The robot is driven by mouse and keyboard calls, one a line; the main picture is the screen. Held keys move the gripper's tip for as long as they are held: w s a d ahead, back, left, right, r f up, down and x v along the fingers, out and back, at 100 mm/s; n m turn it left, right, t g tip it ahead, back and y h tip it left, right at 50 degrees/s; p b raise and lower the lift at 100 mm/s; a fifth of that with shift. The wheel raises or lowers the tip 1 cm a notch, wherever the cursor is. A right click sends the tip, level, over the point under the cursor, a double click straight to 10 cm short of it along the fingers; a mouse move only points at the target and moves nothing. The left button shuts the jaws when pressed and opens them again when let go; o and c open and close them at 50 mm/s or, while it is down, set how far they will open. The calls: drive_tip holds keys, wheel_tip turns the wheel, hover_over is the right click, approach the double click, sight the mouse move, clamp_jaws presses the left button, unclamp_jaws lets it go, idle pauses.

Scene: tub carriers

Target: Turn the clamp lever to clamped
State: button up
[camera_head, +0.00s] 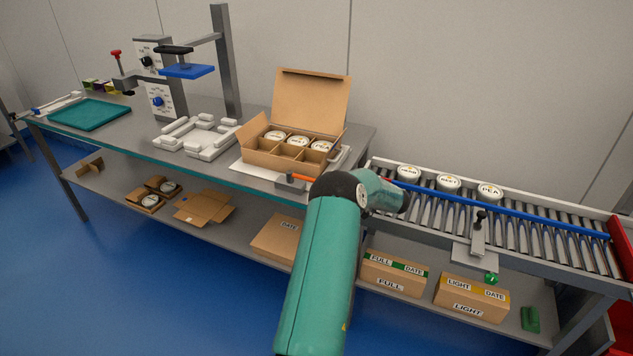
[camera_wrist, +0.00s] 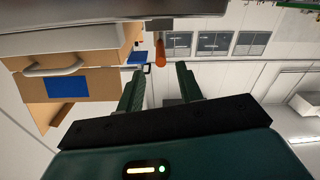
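The clamp lever has an orange handle (camera_head: 302,178), seen in the head view at the bench's front edge, just in front of the open carton (camera_head: 268,158). My arm covers part of the area beside it. The handle looks apart from both fingers. My gripper is hidden behind my arm in the head view.
The carton holds several white tubs. A roller conveyor (camera_head: 525,228) with three tubs (camera_head: 448,184) and a blue rail stands to the right. A white fixture (camera_head: 197,138) and a teal tray (camera_head: 88,114) are on the bench at left.

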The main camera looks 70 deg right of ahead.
drive_tip(key=s, duration=0.5)
drive_tip(key=shift+s+a, duration=0.3)
drive_tip(key=shift+s, duration=0.1)
